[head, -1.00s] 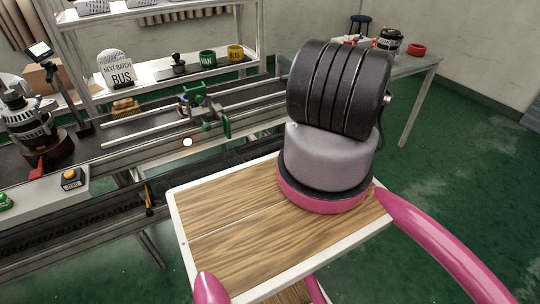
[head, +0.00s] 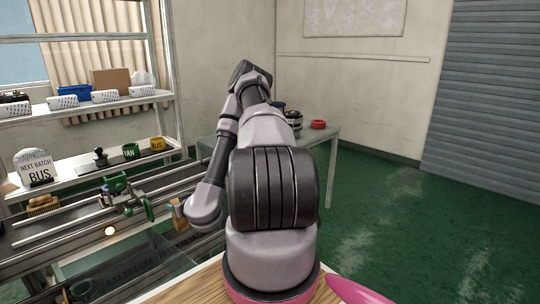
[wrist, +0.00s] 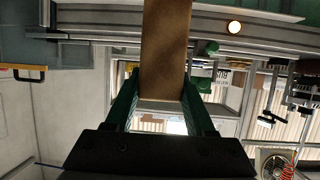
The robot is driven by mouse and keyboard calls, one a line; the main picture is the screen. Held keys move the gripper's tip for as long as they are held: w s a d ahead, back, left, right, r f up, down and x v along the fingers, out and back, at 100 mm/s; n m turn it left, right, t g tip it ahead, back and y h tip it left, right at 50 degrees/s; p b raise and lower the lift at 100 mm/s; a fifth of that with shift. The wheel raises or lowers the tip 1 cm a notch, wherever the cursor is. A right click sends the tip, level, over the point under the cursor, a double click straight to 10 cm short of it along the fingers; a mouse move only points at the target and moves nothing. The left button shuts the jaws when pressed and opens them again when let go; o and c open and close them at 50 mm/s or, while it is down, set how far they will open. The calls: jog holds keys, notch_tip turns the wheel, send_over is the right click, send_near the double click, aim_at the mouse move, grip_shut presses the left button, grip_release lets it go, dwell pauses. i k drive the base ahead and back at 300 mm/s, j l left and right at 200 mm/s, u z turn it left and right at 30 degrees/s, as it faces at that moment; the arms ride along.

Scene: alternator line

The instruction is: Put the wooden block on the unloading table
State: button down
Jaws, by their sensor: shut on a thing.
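The wooden block (wrist: 165,45) is a plain brown piece that rises to the top edge of the wrist view. My gripper (wrist: 162,78) has green fingers closed on its two sides. In the head view my arm reaches forward and left and bends down, with the block (head: 180,214) showing beside my wrist, in front of the rail line. The fingers are mostly hidden there. A grey table (head: 328,143), which may be the unloading table, stands at the back, partly behind my arm. The block is well apart from it.
The table holds a dark machine part (head: 293,119) and a red ring (head: 318,124). The rail line (head: 60,231) with a green clamp (head: 117,186) runs along the left. Shelves (head: 100,105) with white bins stand behind it. Green floor at the right is open.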

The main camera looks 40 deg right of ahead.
aim_at(307, 130)
jog(key=i+l+z, duration=0.2)
jog(key=l+z, duration=0.3)
jog(key=i+l+z, duration=0.25)
jog(key=z, duration=0.25)
jog(key=i+l+z, duration=0.1)
jog(key=i+l, duration=0.35)
jog(key=i+l+z, duration=0.15)
jog(key=i+l, duration=0.3)
jog(key=i, duration=0.25)
jog(key=i+l+z, duration=0.1)
jog(key=i+l, duration=0.25)
jog(key=i, duration=0.2)
jog(key=i+j, duration=0.1)
jog(key=i, duration=0.35)
jog(key=i+j, duration=0.15)
jog(key=i, duration=0.25)
